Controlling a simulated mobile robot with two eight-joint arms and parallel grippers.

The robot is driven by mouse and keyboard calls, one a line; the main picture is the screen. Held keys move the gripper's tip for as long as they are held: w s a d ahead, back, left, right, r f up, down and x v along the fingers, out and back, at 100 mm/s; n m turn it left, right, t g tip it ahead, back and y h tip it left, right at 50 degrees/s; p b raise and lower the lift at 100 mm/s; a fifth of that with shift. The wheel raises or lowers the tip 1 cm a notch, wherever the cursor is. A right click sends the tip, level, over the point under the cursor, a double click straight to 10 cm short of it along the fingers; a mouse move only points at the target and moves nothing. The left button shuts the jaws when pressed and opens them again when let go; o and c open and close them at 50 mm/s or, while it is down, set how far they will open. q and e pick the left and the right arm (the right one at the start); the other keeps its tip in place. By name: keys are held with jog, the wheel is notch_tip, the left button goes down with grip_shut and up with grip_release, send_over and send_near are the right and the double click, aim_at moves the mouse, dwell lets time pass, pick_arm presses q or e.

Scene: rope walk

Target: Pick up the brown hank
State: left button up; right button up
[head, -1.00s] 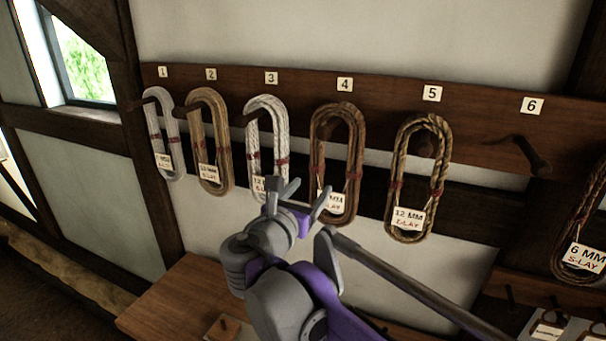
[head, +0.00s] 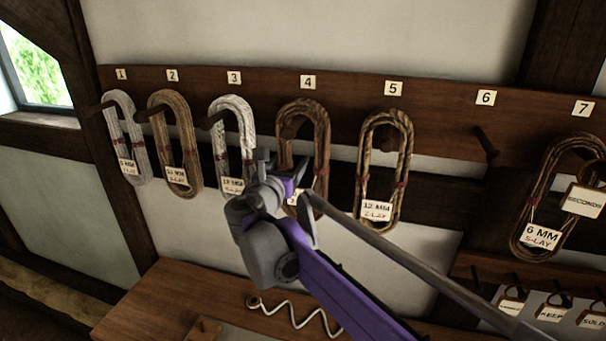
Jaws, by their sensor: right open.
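Several rope hanks hang on numbered pegs along a dark wooden rail (head: 440,120). The hank under number 4 (head: 322,125) is reddish brown. Its lower part and label are partly hidden behind my right gripper (head: 282,168). The hank under number 5 (head: 405,150) is brown and tan with a "12 MM" label. The hank under number 7 (head: 533,200) is dark brown, labelled "6 MM S-LAY", with a "SECONDS" tag. My right gripper is open and empty, in front of the lower part of hank 4. My left gripper is not in view.
A white hank (head: 112,130), a tan hank (head: 160,130) and another white hank (head: 247,115) hang at the left. Peg 6 (head: 485,145) is bare. Below are a wooden bench (head: 150,300) with a white coiled cord (head: 298,318), and small tags on hooks at lower right.

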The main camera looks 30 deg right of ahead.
jog(key=shift+w+d, duration=0.1)
jog(key=shift+s, duration=0.2)
jog(key=shift+c, duration=1.1)
jog(key=shift+w, duration=0.1)
grip_shut()
